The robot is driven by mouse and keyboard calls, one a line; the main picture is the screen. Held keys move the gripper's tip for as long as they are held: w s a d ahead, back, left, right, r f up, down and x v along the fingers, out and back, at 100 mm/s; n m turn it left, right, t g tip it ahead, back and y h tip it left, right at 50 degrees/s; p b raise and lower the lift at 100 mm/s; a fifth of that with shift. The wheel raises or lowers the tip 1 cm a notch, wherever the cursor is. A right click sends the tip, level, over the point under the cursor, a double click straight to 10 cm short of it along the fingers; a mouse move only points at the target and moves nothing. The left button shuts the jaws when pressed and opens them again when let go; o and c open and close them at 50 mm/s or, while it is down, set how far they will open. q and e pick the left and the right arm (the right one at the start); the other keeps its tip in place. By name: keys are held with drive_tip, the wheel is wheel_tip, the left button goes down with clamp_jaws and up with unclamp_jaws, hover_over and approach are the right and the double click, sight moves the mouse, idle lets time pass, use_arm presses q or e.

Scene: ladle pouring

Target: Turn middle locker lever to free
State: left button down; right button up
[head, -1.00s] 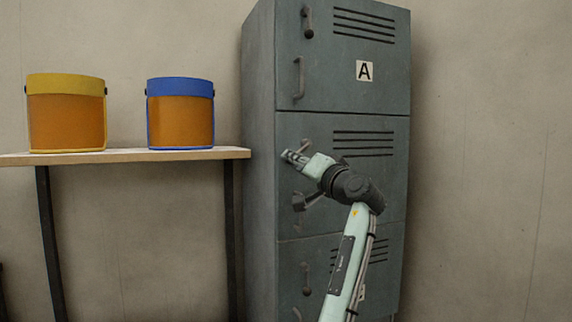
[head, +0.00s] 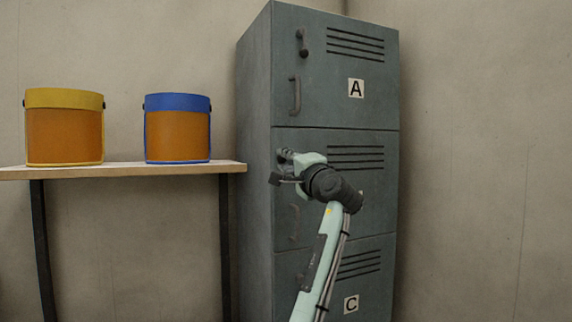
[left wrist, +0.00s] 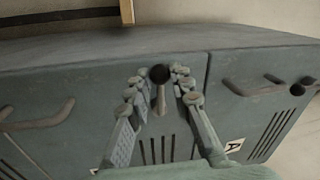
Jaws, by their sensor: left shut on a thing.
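The middle locker door (head: 365,185) is grey-green with dark vent slots. Its lever shows in the left wrist view (left wrist: 161,98), with a dark round end, between my two finger pads. In that view the lever runs along the fingers, its dark end toward the locker's side edge. My left gripper (head: 284,157) is at the upper left of the middle door, and also shows in the left wrist view (left wrist: 160,76). It is shut on the lever. In the head view the gripper hides most of the lever. My right gripper is not in view.
The middle door's handle (head: 295,222) is below my gripper. Above is locker A (head: 340,65) with its own lever (head: 303,44) and handle (head: 294,96); locker C (head: 345,285) is below. A wooden shelf (head: 120,171) at left holds a yellow-lidded tub (head: 64,130) and a blue-lidded tub (head: 178,130).

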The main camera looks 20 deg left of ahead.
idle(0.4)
use_arm(q)
drive_tip(key=c, duration=1.3)
unclamp_jaws()
drive_tip(key=shift+c, duration=0.2)
drive_tip(key=v, duration=1.2)
